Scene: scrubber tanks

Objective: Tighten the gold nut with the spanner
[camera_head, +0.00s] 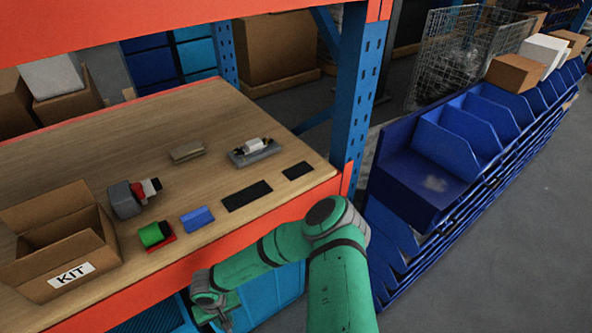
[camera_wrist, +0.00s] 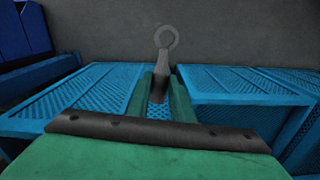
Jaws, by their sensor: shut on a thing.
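My gripper (camera_wrist: 160,88) is shut on a dark grey spanner (camera_wrist: 163,58), whose ring end points away from me in the wrist view. In the head view my gripper (camera_head: 222,318) hangs at the lower middle, in front of and below the orange shelf edge. I cannot make out the spanner clearly there. I cannot pick out a gold nut in either view. A grey fixture (camera_head: 262,155) with a pale cylinder on it sits on the wooden shelf, and a grey device with red and black parts (camera_head: 125,201) lies at the left.
An open cardboard KIT box (camera_head: 58,287), a green and red item (camera_head: 155,234), a blue block (camera_head: 197,218) and a tan block (camera_head: 187,151) are on the shelf. A blue upright (camera_head: 361,85) stands at right. Blue mesh crates (camera_wrist: 245,82) lie below my gripper.

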